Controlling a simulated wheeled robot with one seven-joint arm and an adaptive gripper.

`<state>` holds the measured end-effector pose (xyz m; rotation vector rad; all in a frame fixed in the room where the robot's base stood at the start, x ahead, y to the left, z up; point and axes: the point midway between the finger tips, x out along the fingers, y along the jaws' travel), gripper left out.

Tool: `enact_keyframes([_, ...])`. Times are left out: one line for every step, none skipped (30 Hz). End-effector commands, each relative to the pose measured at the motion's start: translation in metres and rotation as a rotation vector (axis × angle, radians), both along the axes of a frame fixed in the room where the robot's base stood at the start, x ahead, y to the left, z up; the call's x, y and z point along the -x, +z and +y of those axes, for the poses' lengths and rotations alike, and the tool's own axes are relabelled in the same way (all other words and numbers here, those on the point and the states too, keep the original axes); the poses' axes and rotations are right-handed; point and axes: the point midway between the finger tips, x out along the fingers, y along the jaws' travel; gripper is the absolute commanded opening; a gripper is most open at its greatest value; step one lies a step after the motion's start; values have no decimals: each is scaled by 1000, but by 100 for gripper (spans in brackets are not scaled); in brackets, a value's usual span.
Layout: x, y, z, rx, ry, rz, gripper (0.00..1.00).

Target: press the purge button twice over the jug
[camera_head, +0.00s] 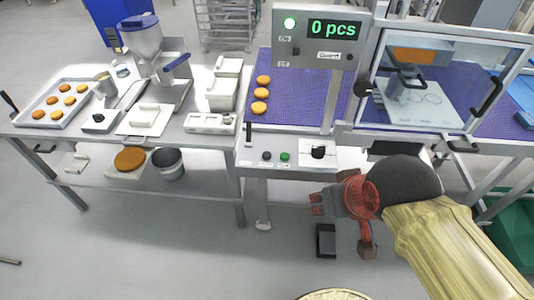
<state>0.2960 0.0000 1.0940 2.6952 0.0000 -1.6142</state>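A filling machine with a blue-lidded hopper (143,42) stands on the left steel table. A small beige container (104,85), possibly the jug, stands beside its left side. A small dark box (100,119) with a pale spot on top sits in front of the machine; I cannot tell whether it carries the purge button. My gripper (318,204), at the end of my yellow-sleeved arm, is low in front of the conveyor's control panel, well right of the filling machine. It points left and holds nothing that I can see. Its opening is too small to judge.
A tray (52,123) of orange rounds is at the far left. White trays (222,93) stand right of the filler. The front panel (288,148) has buttons and a knob. The left-front floor is mostly clear.

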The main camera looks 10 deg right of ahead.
Motion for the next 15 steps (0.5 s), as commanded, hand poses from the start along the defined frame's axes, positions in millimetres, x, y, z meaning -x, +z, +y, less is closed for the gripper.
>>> enact_keyframes([0, 0, 0, 0, 0, 0, 20])
enact_keyframes([0, 0, 0, 0, 0, 0, 18])
enact_keyframes([0, 0, 0, 0, 0, 0, 16])
enact_keyframes([0, 0, 0, 0, 0, 0, 14])
enact_keyframes([0, 0, 0, 0, 0, 0, 12])
enact_keyframes([0, 0, 0, 0, 0, 0, 10])
enact_keyframes([0, 0, 0, 0, 0, 0, 8])
enact_keyframes([0, 0, 0, 0, 0, 0, 7])
enact_keyframes([0, 0, 0, 0, 0, 0, 5])
enact_keyframes([0, 0, 0, 0, 0, 0, 3])
enact_keyframes([0, 0, 0, 0, 0, 0, 1])
enact_keyframes([0, 0, 0, 0, 0, 0, 0])
enact_keyframes([0, 0, 0, 0, 0, 0, 0])
enact_keyframes([0, 0, 0, 0, 0, 0, 0])
enact_keyframes([0, 0, 0, 0, 0, 0, 0])
